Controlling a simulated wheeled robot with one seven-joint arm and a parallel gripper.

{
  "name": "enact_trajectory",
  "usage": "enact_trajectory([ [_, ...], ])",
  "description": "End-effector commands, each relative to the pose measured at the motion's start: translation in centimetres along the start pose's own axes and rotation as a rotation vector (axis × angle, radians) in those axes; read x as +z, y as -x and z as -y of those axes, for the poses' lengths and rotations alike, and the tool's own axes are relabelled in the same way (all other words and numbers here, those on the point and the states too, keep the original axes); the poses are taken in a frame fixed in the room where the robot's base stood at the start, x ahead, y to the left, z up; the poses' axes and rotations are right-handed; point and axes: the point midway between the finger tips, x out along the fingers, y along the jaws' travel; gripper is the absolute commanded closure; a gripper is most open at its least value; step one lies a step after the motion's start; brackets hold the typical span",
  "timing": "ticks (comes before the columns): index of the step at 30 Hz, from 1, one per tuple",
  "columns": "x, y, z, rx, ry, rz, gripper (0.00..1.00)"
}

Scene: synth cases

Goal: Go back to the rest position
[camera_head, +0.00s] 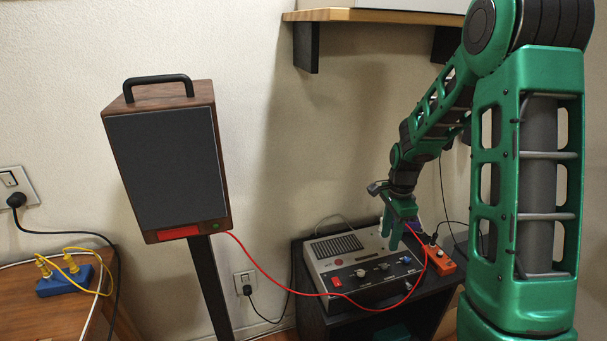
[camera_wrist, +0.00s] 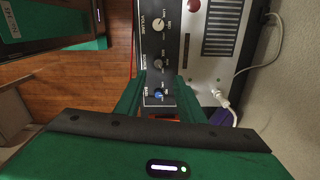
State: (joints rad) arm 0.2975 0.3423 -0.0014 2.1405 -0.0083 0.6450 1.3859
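My gripper (camera_head: 393,240) hangs with its green fingers pointing down over the front right of a grey amplifier (camera_head: 330,258). In the wrist view the fingers of my gripper (camera_wrist: 162,85) are apart, with nothing held between them. Past the fingertips, the black knob panel (camera_wrist: 171,40) shows, with the blue bass knob (camera_wrist: 158,95) in line with the gap. The blue knob (camera_head: 406,259) also shows close to the fingertips in the head view; I cannot tell whether they touch it.
A red cable (camera_head: 290,286) runs from the wooden speaker (camera_head: 170,160) past the amplifier's front. An orange box (camera_head: 438,262) sits right of the amplifier on the black stand (camera_head: 372,325). A wall shelf (camera_head: 375,16) is above. A blue socket block (camera_head: 75,277) lies on the left table.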

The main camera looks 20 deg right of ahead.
Motion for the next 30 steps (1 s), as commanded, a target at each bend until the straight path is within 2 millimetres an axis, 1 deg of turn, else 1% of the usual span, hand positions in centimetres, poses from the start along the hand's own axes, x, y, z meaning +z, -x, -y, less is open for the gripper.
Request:
enact_trajectory([
  [2,-0.1,0.2,-0.1,-0.001,0.007,-0.001,0.65],
  [5,-0.3,1.2,-1.0,-0.001,0.045,-0.009,0.65],
  [8,-0.8,3.3,-2.9,-0.001,0.124,-0.023,0.65],
  [12,-1.5,6.7,-6.8,0.006,0.281,-0.042,0.65],
  [14,-1.7,8.0,-8.5,0.011,0.348,-0.047,0.65],
  [18,-2.0,10.5,-12.8,0.019,0.506,-0.052,0.65],
  [20,-2.1,11.4,-14.7,0.021,0.572,-0.051,0.65],
  [24,-2.0,13.1,-19.1,0.023,0.73,-0.042,0.65],
  [30,-1.5,14.2,-25.1,0.016,0.946,-0.017,0.65],
])
